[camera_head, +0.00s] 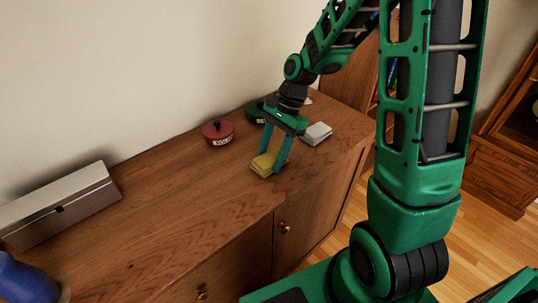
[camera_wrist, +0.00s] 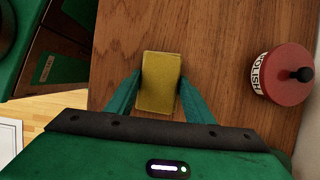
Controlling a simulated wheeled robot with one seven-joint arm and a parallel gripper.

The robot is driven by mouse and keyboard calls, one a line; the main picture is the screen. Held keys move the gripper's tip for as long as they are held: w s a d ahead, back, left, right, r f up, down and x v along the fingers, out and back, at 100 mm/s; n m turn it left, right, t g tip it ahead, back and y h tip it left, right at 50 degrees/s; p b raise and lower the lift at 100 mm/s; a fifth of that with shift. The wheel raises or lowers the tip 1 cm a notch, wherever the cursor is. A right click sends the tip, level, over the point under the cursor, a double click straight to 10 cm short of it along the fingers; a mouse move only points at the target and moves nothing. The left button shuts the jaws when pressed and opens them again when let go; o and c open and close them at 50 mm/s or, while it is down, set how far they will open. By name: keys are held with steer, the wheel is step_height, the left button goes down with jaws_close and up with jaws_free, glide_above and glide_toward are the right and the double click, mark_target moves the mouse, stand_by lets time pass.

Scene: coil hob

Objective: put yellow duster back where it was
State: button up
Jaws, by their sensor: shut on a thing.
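The yellow duster (camera_head: 267,163) is a small folded pad on the wooden cabinet top, near its front edge. My gripper (camera_head: 272,162) points down at it, with one green finger on each side. In the wrist view the duster (camera_wrist: 159,82) shows as a yellow rectangle between the two fingers (camera_wrist: 159,92), which are shut on its sides. The duster looks at or very near the cabinet surface; I cannot tell whether there is a small gap below it.
A red polish tin (camera_head: 218,132) with a dark knob stands behind and left of the duster. A dark green tin (camera_head: 255,113) and a grey-white folded pad (camera_head: 316,133) are close to my gripper. A long grey box (camera_head: 62,203) lies left; a blue object (camera_head: 25,280) is nearer. The cabinet top (camera_head: 165,190) between is clear.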

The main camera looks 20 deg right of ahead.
steer(key=shift+f, duration=0.1)
steer(key=o, duration=1.1)
steer(key=v, duration=1.2)
steer(key=s+d+n+h, duration=0.2)
steer(key=s+d+n, duration=0.2)
steer(key=s, duration=0.8)
steer(key=s+d+n+t+h, duration=0.1)
steer(key=s+d+n, duration=0.3)
steer(key=s+d, duration=0.4)
steer(key=s+h, duration=0.1)
steer(key=s, duration=0.4)
steer(key=shift+r, duration=0.35)
